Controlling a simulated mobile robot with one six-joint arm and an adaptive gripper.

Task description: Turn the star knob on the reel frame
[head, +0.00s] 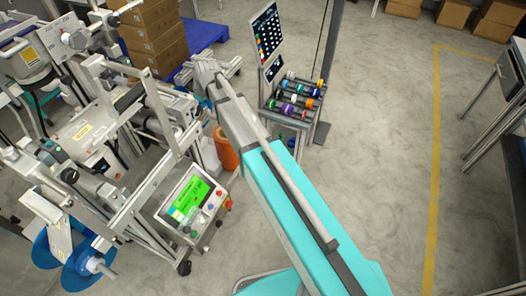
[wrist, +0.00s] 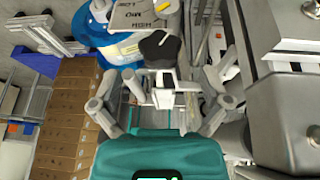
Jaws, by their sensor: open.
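In the head view my gripper (head: 205,73) is beside the upper right part of the grey reel machine (head: 120,195). I cannot make out this knob in the head view.
Metal machine housings (wrist: 285,115) stand close on the right in the wrist view. Stacked cardboard boxes (wrist: 65,120) are on the left. In the head view a rack of coloured rolls (head: 297,95) and an orange cylinder (head: 226,150) stand near my arm.

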